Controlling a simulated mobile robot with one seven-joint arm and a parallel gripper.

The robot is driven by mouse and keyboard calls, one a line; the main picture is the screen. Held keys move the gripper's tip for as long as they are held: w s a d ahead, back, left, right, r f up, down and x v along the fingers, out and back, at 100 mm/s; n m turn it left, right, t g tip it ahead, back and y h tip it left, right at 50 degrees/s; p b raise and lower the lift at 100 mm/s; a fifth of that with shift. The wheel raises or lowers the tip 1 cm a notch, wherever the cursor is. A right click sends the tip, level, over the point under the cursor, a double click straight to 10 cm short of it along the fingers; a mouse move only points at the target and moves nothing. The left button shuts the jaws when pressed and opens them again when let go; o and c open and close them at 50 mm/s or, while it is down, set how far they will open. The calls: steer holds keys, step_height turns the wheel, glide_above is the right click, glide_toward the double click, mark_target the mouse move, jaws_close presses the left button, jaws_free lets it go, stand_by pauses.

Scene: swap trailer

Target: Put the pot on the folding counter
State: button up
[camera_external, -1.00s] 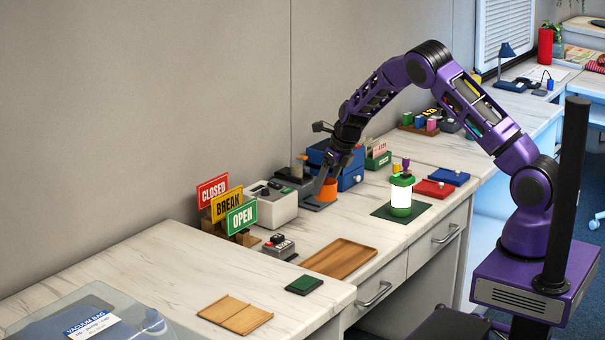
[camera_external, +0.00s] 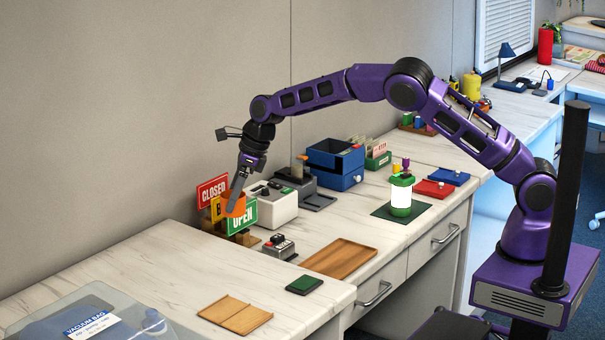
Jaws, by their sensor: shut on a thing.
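My gripper (camera_external: 238,194) is shut on a small orange pot (camera_external: 233,205). It holds the pot up in the air, and in this view the pot overlaps the sign boards. The white marble-topped counter section at the left (camera_external: 165,262) appears to be the folding counter. The pot is up and to the right of the middle of that top in the picture, apart from it. The gripper fingers hide part of the pot.
CLOSED (camera_external: 212,188), BREAK and OPEN (camera_external: 242,217) signs stand by the counter's back right. The counter's middle is clear. A wooden tray (camera_external: 340,259) lies right.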

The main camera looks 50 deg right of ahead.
steer(key=s+a+r+n, duration=0.1)
steer(key=a, duration=0.4)
step_height(320, 180, down, 10)
steer(key=shift+s+r+b, duration=0.1)
steer(key=shift+s+b, duration=0.05)
steer(key=shift+b, duration=0.25)
steer(key=o, duration=1.2)
steer(key=shift+f, duration=0.2)
steer(key=shift+o, duration=0.2)
steer(key=shift+r, duration=0.25)
steer(key=v, duration=1.2)
steer(key=shift+d+p, duration=0.15)
steer(key=shift+p, duration=0.15)
